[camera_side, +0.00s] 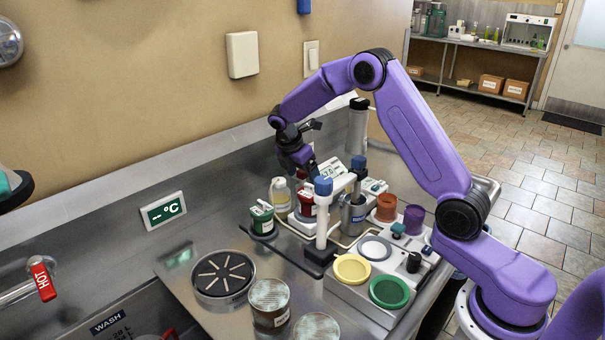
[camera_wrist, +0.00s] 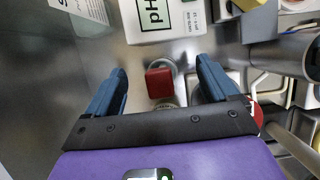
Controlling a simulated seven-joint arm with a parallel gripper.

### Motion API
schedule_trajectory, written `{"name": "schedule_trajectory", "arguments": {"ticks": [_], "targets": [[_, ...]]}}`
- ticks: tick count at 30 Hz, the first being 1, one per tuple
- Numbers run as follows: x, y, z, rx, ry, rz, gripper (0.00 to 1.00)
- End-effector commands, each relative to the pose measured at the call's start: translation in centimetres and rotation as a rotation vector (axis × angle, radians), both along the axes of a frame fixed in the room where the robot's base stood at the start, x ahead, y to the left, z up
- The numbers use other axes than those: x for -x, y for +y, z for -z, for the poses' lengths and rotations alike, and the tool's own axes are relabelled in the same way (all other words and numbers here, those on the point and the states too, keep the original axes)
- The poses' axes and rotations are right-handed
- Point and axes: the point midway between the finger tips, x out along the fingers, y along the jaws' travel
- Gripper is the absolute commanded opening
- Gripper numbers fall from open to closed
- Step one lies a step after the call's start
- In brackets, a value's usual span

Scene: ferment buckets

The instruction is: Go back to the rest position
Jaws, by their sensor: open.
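My purple arm reaches over the bench from the right. In the side view my gripper (camera_side: 306,164) points down above the back of the bench, near the blue-topped white stand (camera_side: 323,215). In the wrist view my gripper (camera_wrist: 161,68) has its two blue fingers wide apart with nothing held between them. A red cap (camera_wrist: 160,83) shows in the gap between the fingers, below and apart from them.
A bottle (camera_side: 280,194), a green-lidded jar (camera_side: 262,219) and a red jar (camera_side: 307,199) stand near my gripper. Yellow (camera_side: 351,268) and green (camera_side: 389,291) round lids lie in front. A pH box (camera_wrist: 165,20) is ahead in the wrist view.

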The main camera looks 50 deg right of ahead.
Motion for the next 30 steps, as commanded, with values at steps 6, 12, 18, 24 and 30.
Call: {"name": "schedule_trajectory", "arguments": {"ticks": [6, 12, 18, 24, 30], "targets": [[-0.1, 0.0, -0.6, 0.000, -0.002, 0.000, 0.87], [0.0, 0.0, -1.8, 0.000, -0.002, 0.000, 0.87], [0.0, 0.0, -3.0, 0.000, -0.002, 0.001, 0.87], [0.0, 0.0, -4.2, 0.000, -0.002, 0.000, 0.87], [0.0, 0.0, -5.3, 0.000, -0.001, 0.001, 0.87]]}}
